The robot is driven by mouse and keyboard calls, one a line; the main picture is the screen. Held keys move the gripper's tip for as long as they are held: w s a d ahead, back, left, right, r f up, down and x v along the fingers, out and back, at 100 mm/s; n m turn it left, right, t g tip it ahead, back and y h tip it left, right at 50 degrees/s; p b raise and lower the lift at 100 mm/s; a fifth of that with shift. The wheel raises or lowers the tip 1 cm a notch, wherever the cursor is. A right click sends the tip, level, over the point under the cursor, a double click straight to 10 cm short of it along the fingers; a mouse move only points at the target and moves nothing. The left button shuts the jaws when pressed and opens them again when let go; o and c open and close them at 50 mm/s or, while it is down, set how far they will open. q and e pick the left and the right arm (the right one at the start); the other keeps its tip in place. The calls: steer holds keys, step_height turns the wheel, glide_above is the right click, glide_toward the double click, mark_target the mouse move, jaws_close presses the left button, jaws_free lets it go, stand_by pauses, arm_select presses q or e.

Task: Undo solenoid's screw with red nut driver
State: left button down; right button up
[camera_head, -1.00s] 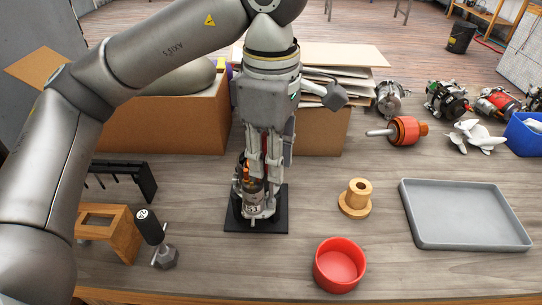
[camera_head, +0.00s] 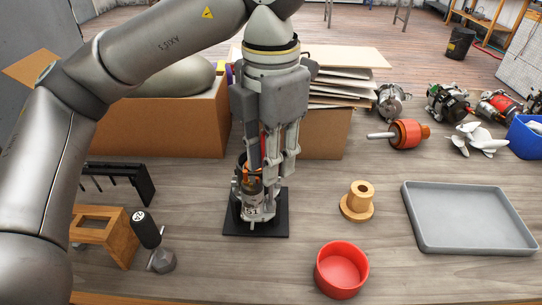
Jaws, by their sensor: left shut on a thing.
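The solenoid (camera_head: 253,200) stands upright on a black square base (camera_head: 272,226) in the middle of the bench. My left gripper (camera_head: 266,165) is right above it, pointing down, shut on the red nut driver (camera_head: 263,150). Only a thin strip of red shows between the fingers. The driver's tip and the screw are hidden by the gripper and the solenoid, so I cannot tell whether they touch. My right gripper is not in view.
A red bowl (camera_head: 341,292), a wooden stepped bushing (camera_head: 357,203) and a grey tray (camera_head: 413,232) lie to the right. A wooden block (camera_head: 118,222) and a black-handled tool (camera_head: 146,230) are at left. Cardboard boxes (camera_head: 165,130) stand behind. Alternator parts (camera_head: 447,102) line the back right.

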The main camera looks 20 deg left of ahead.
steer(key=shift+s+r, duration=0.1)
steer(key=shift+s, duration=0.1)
arm_select(q)
steer(key=shift+n, duration=1.1)
steer(key=shift+n+b, duration=0.35)
steer(key=shift+n, duration=0.65)
steer(key=n, duration=0.4)
steer(key=shift+b, duration=0.4)
steer(key=n+b, duration=0.1)
steer(key=n, duration=0.7)
steer(key=shift+n+b, duration=0.3)
steer(key=shift+b, duration=0.1)
steer(key=shift+n, duration=0.7)
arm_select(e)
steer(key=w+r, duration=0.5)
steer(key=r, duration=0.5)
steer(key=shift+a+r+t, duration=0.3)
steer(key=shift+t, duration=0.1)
